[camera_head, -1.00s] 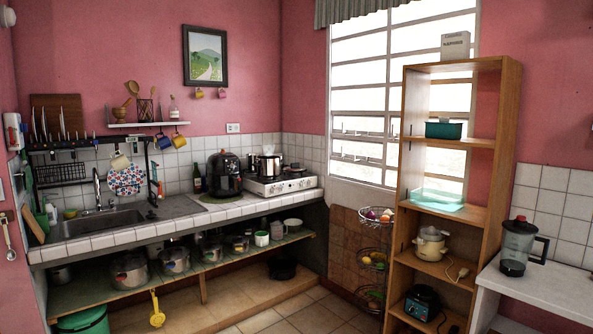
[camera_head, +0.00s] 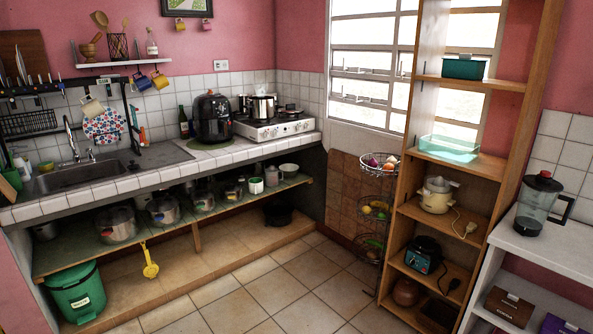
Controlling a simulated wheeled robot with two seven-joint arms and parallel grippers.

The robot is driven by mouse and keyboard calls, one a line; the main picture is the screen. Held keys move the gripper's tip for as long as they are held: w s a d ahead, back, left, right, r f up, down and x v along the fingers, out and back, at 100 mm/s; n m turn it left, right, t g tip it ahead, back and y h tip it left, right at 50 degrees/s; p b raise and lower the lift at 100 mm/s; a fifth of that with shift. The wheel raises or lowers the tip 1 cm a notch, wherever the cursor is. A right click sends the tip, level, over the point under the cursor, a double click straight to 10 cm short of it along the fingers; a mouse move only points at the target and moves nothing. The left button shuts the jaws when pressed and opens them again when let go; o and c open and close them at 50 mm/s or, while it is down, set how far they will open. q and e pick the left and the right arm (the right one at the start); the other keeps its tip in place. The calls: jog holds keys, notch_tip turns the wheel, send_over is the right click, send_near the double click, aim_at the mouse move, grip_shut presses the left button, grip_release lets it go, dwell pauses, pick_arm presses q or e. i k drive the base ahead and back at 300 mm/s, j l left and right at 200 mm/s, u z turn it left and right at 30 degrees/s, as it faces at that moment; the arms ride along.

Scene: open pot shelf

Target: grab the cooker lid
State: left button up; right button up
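I cannot tell which lid is the cooker lid. A cream cooker (camera_head: 437,194) with a pale top stands on a middle board of the wooden shelf (camera_head: 399,239) at right. Several lidded metal pots stand on the green shelf under the counter, among them a large pot (camera_head: 117,224) and a smaller pot (camera_head: 163,208). A black rounded appliance (camera_head: 211,118) sits on the counter beside the stove. A steel pot (camera_head: 262,107) stands on the stove. Neither of my grippers shows in the view.
The tiled floor (camera_head: 265,285) in the middle is clear. A wire basket stand (camera_head: 375,208) stands left of the wooden shelf. A green bin (camera_head: 77,292) is at lower left. A white table (camera_head: 560,248) with a blender (camera_head: 541,205) is at right.

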aim_at(291, 108)
jog(key=i, duration=2.85)
jog(key=i+l+u, duration=0.2)
jog(key=i, duration=0.3)
jog(key=i+u, duration=0.15)
jog(key=i, duration=0.4)
jog(key=i+l+u, duration=0.2)
jog(key=i, duration=0.25)
